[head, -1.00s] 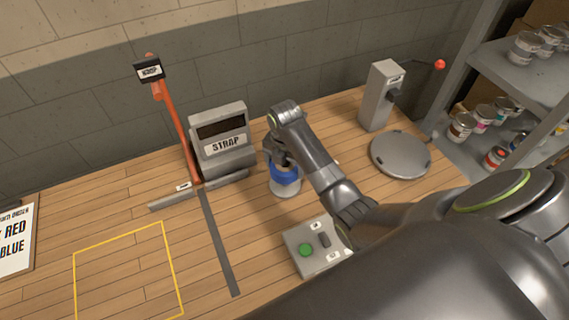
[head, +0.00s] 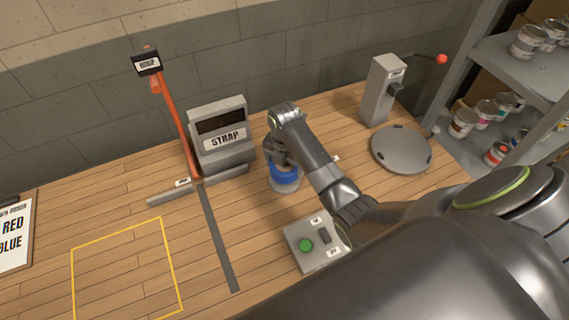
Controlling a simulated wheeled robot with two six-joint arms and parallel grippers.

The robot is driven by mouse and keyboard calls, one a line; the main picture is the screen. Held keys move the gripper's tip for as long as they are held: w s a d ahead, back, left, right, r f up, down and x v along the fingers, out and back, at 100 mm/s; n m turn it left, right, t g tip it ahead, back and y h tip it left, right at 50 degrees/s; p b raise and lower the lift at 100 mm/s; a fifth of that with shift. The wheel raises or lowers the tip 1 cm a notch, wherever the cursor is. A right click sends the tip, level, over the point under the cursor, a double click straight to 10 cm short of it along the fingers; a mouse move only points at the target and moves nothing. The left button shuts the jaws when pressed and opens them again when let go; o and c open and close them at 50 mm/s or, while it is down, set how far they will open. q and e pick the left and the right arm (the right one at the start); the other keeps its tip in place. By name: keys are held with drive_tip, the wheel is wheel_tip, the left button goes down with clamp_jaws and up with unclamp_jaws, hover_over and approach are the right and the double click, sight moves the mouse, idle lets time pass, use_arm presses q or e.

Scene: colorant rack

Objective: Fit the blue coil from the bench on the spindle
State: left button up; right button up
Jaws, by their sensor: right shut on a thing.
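The blue coil (head: 285,175) is at the middle of the bench, in front of the strap machine's right side. A pale round piece (head: 287,186) shows just below it. I cannot tell whether this is the spindle's base or part of the coil. My right gripper (head: 281,160) points down from above and is shut on the coil; its fingers are partly hidden by the wrist. My left gripper is not in view.
A grey machine marked STRAP (head: 222,137) with an orange lever (head: 175,125) stands behind left. A control box with a green button (head: 306,245) is in front. A round grey plate (head: 401,149) lies right. The yellow-outlined area (head: 125,270) is empty.

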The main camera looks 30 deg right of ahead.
drive_tip(key=shift+f+b, duration=0.9)
drive_tip(key=shift+f, duration=1)
drive_tip(key=o, duration=1)
drive_tip(key=shift+r, duration=0.15)
